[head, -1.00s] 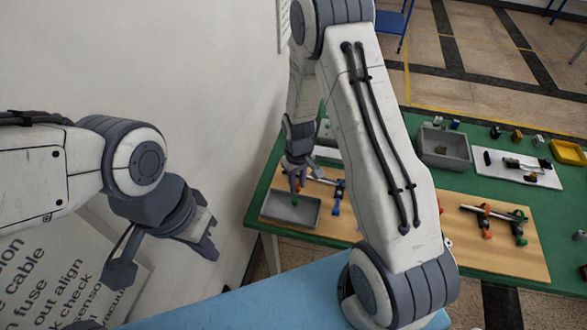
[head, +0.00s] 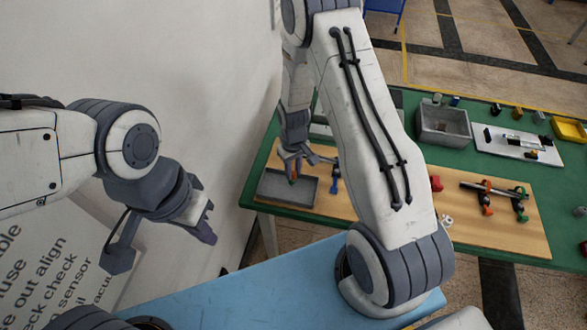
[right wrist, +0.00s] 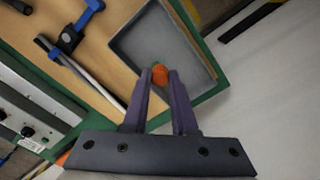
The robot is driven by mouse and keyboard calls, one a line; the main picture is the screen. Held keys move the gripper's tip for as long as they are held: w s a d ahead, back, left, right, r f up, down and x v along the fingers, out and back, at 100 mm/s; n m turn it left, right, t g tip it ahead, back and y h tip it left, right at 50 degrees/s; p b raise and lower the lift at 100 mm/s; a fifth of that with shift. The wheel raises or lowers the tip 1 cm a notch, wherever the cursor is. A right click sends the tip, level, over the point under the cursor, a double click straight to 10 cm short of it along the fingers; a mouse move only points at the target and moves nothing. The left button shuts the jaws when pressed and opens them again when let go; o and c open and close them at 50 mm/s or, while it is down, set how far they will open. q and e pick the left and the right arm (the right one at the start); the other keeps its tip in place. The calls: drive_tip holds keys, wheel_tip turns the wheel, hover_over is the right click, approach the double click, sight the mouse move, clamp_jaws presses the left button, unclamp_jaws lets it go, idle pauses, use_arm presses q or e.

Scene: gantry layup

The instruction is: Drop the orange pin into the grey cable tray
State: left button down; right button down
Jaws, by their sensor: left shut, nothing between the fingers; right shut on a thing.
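My right gripper (head: 294,177) is over the grey cable tray (head: 307,193) at the left end of the table in the head view. In the right wrist view its fingers (right wrist: 159,88) are shut on the orange pin (right wrist: 158,76), which has a greenish end. The open grey tray (right wrist: 150,38) lies behind the pin in that view. Much of the pin is hidden by the fingers, and its height above the tray floor is hard to tell. My left gripper (head: 208,222) is shut and empty, by the wall, away from the table.
A wooden board (head: 525,230) carries rods and clamps. A blue clamp (right wrist: 68,38) on a rod is close beside the tray. A deeper grey bin (head: 443,122), a white plate (head: 545,157) and a yellow bin (head: 570,128) stand further right. The wall is close left of the tray.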

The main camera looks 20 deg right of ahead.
drive_tip(key=c, duration=0.6)
unclamp_jaws()
drive_tip(key=shift+c, duration=0.2)
drive_tip(key=shift+r, duration=0.1)
wheel_tip(320, 180, up, 10)
drive_tip(key=b, duration=0.2)
drive_tip(key=shift+r, duration=0.2)
